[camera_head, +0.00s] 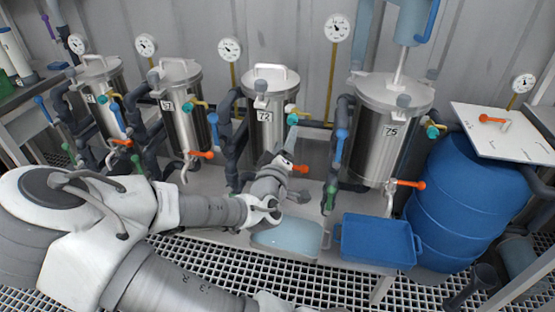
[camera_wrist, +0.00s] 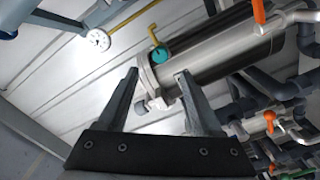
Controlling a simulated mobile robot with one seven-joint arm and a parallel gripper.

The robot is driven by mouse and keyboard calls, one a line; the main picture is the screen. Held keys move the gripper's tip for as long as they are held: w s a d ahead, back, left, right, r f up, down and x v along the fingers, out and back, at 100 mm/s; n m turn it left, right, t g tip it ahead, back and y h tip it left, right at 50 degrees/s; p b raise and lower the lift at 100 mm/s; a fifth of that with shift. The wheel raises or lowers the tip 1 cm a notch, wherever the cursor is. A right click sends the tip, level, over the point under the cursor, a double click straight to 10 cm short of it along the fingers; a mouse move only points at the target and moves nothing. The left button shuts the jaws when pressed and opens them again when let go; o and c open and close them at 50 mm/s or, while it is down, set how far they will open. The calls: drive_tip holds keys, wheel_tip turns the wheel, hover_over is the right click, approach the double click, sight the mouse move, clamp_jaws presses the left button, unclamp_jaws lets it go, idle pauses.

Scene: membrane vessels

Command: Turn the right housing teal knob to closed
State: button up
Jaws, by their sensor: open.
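The rightmost steel housing (camera_head: 375,155), labelled 75, has a teal knob (camera_head: 432,131) on a yellow fitting at its upper right side. My arm reaches toward the housing labelled 72 (camera_head: 262,118), left of it, which has a similar teal knob (camera_head: 293,110).
Orange-handled valves (camera_head: 408,184) stick out below the housings. Dark pipes with blue handles (camera_head: 340,145) stand between them. A blue barrel (camera_head: 468,195) with a white board on it stands at the right. Blue (camera_head: 375,258) and pale (camera_head: 275,242) trays sit in front.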

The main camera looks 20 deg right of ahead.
drive_tip(key=p+v, duration=0.9)
drive_tip(key=p, duration=0.2)
drive_tip(key=shift+s, duration=0.2)
drive_tip(key=shift+a, duration=0.1)
